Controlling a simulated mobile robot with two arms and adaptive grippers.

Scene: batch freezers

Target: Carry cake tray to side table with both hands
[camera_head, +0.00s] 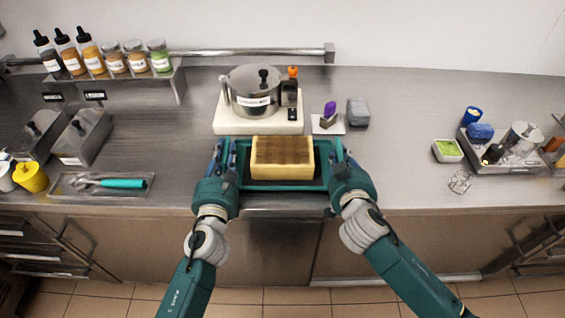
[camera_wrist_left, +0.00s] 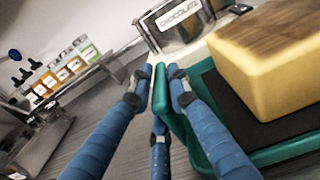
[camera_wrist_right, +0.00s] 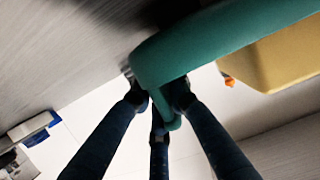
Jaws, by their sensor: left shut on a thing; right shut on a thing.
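A green tray (camera_head: 283,186) with a dark inner surface carries a yellow loaf cake (camera_head: 282,172) with a browned top. The tray is at the counter's front edge, in front of the pot. My left gripper (camera_head: 226,158) is shut on the tray's left rim; the left wrist view shows its blue fingers (camera_wrist_left: 160,95) around the rim, beside the cake (camera_wrist_left: 275,75). My right gripper (camera_head: 340,158) is shut on the tray's right rim; the right wrist view shows its fingers (camera_wrist_right: 158,105) at the green rim (camera_wrist_right: 200,50). I cannot tell whether the tray touches the counter.
A steel pot (camera_head: 254,92) on a white base stands right behind the tray. A clear utensil tray (camera_head: 102,185) lies left. A bottle shelf (camera_head: 110,82) is at the back left. A steel tray (camera_head: 505,150) with containers stands right. Counter between it and my right gripper is mostly clear.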

